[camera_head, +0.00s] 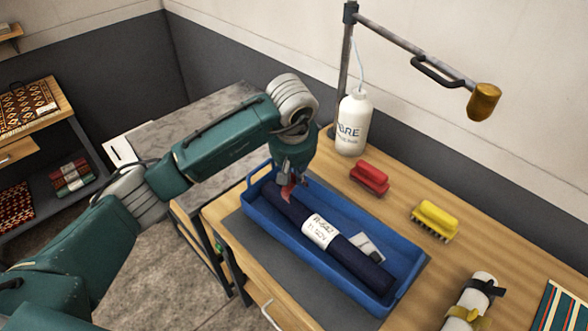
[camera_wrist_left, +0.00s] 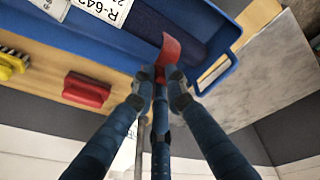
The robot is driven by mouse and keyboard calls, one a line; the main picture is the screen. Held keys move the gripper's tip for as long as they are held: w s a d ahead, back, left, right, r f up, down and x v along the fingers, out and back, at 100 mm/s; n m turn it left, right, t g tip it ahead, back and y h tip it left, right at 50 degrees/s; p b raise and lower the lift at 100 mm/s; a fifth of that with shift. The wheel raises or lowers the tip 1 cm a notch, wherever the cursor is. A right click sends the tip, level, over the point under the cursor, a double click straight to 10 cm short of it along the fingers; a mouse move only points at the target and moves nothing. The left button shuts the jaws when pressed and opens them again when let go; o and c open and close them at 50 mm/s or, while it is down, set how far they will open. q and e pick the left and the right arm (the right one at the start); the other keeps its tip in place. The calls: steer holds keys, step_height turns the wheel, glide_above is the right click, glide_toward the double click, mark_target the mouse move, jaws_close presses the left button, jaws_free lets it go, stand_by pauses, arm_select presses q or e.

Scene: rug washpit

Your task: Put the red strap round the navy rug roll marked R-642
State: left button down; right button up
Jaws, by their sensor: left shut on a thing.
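The navy rug roll (camera_head: 287,211) lies lengthwise in a blue tray (camera_head: 262,226). Its white label (camera_head: 320,231) reads R-642; the label also shows in the left wrist view (camera_wrist_left: 92,10). My left gripper (camera_head: 289,183) is over the roll's far left end, shut on the red strap (camera_head: 286,193). In the left wrist view the gripper (camera_wrist_left: 160,76) pinches the strap (camera_wrist_left: 170,48), which curves up over the navy roll (camera_wrist_left: 176,22). The strap's far side is hidden, so I cannot tell whether it goes round the roll. My right gripper is not in view.
A white card (camera_head: 367,247) lies in the tray beside the roll. A pale roll with dark and yellow straps (camera_head: 470,302) lies at right. A metal arm (camera_head: 410,45) overhangs the table.

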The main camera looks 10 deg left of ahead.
mark_target(294, 185)
arm_select(q)
steer(key=shift+f, duration=0.85)
step_height(294, 185, down, 3)
steer(key=b, duration=0.3)
steer(key=shift+s+f+b, duration=0.1)
steer(key=shift+f+b, duration=0.8)
steer(key=shift+b, duration=0.15)
steer(key=shift+f+b, duration=0.85)
steer(key=shift+f, duration=0.1)
steer(key=c, duration=1.7)
jaws_free()
steer(key=shift+r, duration=0.15)
